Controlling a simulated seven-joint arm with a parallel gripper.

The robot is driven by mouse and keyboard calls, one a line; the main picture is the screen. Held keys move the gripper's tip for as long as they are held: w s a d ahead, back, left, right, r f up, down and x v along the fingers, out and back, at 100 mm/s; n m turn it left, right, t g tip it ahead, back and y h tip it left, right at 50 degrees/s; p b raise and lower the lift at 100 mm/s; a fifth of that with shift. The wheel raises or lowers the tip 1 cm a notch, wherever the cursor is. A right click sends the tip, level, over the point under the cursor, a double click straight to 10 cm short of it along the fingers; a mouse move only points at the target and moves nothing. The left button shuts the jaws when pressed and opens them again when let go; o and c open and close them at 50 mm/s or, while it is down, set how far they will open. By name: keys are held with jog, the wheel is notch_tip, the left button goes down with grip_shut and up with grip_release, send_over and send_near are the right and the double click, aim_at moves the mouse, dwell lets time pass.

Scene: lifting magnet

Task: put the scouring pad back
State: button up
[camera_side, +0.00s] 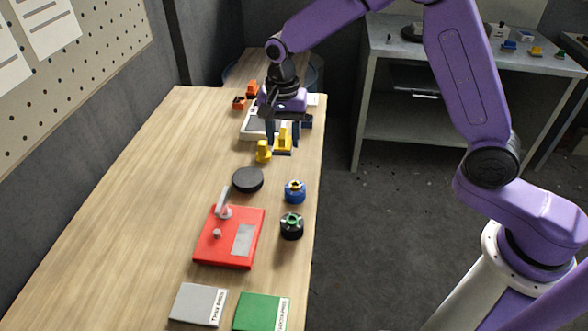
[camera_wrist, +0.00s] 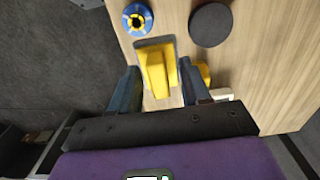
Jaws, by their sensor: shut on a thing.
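My gripper (camera_side: 283,146) points down near the far right edge of the table. It is shut on a yellow upright piece (camera_side: 284,137) with a dark flat base. In the wrist view this yellow piece (camera_wrist: 156,72) stands between the two fingers, its grey base edge showing beyond it. I cannot tell whether the base touches the table. No thing is clearly recognisable as the scouring pad. A green flat square (camera_side: 257,312) and a grey flat square (camera_side: 198,305) lie at the near end, each with a white label too small to read surely.
A red plate (camera_side: 229,237) with a lever lies mid-table. A dark round disc (camera_side: 248,180), a blue knob (camera_side: 295,191) and a black-and-green knob (camera_side: 291,226) stand nearby. Another yellow piece (camera_side: 263,151) is left of my gripper. A pale tray (camera_side: 252,127) lies behind. The table's left side is clear.

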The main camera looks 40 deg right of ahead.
jog(key=s+d, duration=0.9)
jog(key=s, duration=0.2)
send_over(296, 168)
jog(key=f, duration=0.8)
jog(key=shift+s+d+f, duration=0.1)
jog(key=shift+s+f, duration=0.15)
jog(key=shift+f, duration=0.15)
jog(key=shift+w+f, duration=0.2)
jog(key=shift+f, duration=1.55)
jog(key=shift+f, duration=0.15)
jog(key=o, duration=1.1)
